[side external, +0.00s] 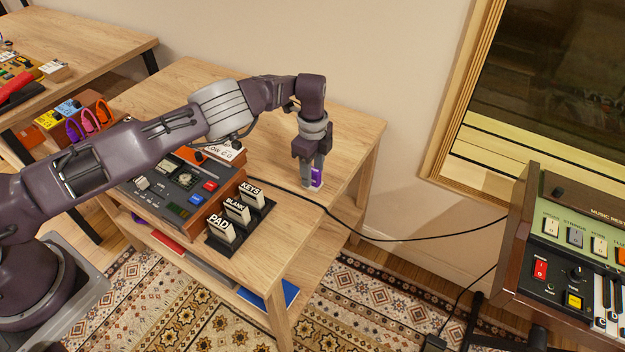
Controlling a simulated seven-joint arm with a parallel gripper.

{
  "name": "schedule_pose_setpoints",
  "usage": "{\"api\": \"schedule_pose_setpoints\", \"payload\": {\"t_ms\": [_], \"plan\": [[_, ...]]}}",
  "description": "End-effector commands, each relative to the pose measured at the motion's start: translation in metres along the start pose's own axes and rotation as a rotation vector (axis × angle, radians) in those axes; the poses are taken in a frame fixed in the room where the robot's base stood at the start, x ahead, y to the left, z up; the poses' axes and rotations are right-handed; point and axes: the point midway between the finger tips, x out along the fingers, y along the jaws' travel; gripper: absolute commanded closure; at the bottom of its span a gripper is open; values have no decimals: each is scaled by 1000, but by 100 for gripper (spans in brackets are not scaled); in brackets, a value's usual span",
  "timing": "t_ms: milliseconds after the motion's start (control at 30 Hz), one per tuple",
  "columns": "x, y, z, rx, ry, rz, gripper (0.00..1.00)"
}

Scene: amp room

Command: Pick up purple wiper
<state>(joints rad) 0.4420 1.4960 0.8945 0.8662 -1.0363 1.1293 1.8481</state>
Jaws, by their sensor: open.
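A small purple and white block, which looks like the purple wiper (316,178), stands on the wooden table (347,137) near its right edge. My gripper (311,178) points down at it with the fingers low, close to the table top. The gripper is open. The fingers hide part of the wiper. I cannot tell from this view whether the wiper sits between the fingers or just behind them, or whether they touch it.
A drum-machine-like device (178,180) and a black rack of labelled cards (238,215) stand to the left on the same table. A black cable (400,240) runs off the table to the right. A keyboard (580,260) stands at the far right. The table's back is clear.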

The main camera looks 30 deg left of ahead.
Motion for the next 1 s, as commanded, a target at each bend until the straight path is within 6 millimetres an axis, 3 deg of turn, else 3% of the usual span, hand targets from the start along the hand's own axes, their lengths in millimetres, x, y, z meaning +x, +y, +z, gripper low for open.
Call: {"api": "schedule_pose_setpoints", "payload": {"t_ms": [133, 367, 733, 1000], "plan": [[0, 0, 0, 0, 0, 0, 55], [-1, 0, 0, -1, 0, 0, 100], [-6, -1, 0, -2, 0, -1, 100], [-72, -1, 0, -2, 3, -4, 100]]}}
